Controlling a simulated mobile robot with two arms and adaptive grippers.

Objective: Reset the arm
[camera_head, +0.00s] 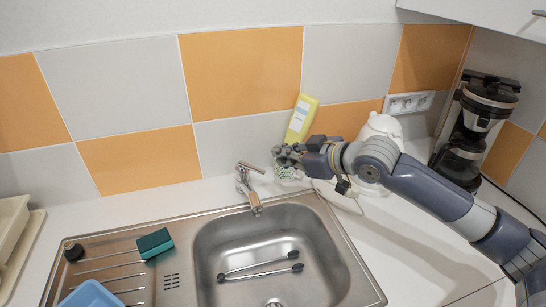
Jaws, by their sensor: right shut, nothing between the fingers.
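My right arm comes in from the right and reaches over the counter behind the sink. My right gripper (287,155) is shut and empty, close to the tap's right side and just in front of a yellow bottle (302,117). A small pale green holder (287,173) shows partly below the gripper; the gripper hides its top. I cannot tell whether the gripper touches it. My left gripper is not in view.
The steel sink (215,236) holds dark-ended tongs (262,270). The tap (248,186) stands behind it. A green sponge (155,243) and a blue container (90,295) are on the drainer. A white kettle (381,127) and a black coffee maker (470,130) stand at right.

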